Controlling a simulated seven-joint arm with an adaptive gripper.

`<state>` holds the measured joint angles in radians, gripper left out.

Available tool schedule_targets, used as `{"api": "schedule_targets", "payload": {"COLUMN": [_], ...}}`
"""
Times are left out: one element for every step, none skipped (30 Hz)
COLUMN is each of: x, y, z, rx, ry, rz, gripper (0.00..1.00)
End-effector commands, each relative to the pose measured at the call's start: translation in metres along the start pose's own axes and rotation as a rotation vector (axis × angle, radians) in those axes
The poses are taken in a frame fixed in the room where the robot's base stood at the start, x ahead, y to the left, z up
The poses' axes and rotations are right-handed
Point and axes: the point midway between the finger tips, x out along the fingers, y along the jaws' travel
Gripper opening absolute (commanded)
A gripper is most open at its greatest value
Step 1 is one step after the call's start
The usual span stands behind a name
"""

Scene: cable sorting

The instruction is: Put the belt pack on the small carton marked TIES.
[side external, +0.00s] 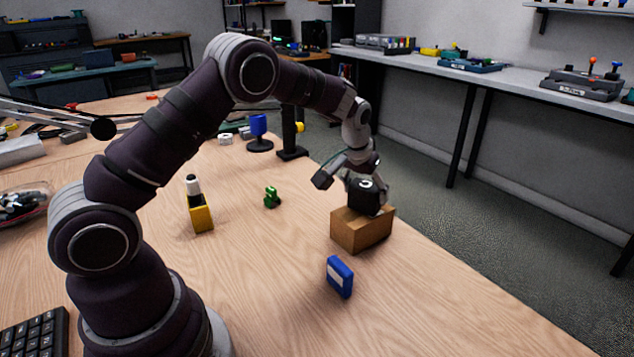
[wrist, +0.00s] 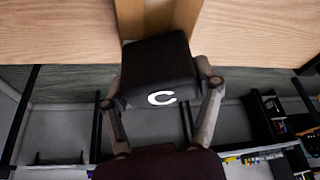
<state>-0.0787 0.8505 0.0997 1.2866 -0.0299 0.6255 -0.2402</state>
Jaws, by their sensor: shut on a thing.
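The belt pack (side external: 366,197) is a black block with a white C-shaped mark on one face, which also shows in the wrist view (wrist: 157,65). My gripper (side external: 363,181) is shut on it, with one finger on each side in the wrist view (wrist: 161,92). The small brown carton (side external: 360,232) stands on the table directly below the pack. The pack's lower edge meets the carton's top in the side view; I cannot tell whether its weight rests there. The carton's top shows partly behind the pack in the wrist view (wrist: 184,18). No TIES marking is readable.
A blue box (side external: 340,277) with a white label stands in front of the carton. A small green item (side external: 272,197) and a yellow holder (side external: 201,216) are to the left. The table's edge runs close behind the carton, on its right.

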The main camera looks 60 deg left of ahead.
Motion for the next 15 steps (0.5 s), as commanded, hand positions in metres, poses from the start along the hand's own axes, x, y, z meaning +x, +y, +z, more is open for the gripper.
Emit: {"api": "schedule_targets", "payload": {"x": [-0.0003, -0.0004, -0.0003, 0.0001, 0.0009, 0.0020, 0.0028, 0.0025, 0.0024, 0.0024, 0.0024, 0.0023, 0.0023, 0.0023, 0.0023], "y": [0.0001, 0.0000, 0.0000, 0.0000, 0.0000, 0.0000, 0.0000, 0.0000, 0.0000, 0.0000, 0.0000, 0.0000, 0.0000, 0.0000, 0.0000], "z": [-0.0002, -0.0003, -0.0002, 0.0000, 0.0004, 0.0009, 0.0012, 0.0011, 0.0010, 0.0010, 0.0010, 0.0010, 0.0010, 0.0010, 0.0010], "rx": [0.000, 0.000, 0.000, 0.000, 0.000, 0.000, 0.000, 0.000, 0.000, 0.000, 0.000, 0.000, 0.000, 0.000, 0.000], "ry": [0.001, 0.001, 0.001, 0.001, 0.000, 0.000, 0.000, 0.000, 0.000, 0.000, 0.000, 0.000, 0.000, 0.000, 0.000], "rz": [0.000, 0.000, 0.000, 0.000, 0.000, 0.000, 0.000, 0.000, 0.000, 0.000, 0.000, 0.000, 0.000, 0.000, 0.000], "gripper": [0.24, 0.24, 0.24, 0.24, 0.24, 0.24, 0.24, 0.68, 0.74, 0.78, 0.81, 0.87, 0.91, 0.91, 0.91]}}
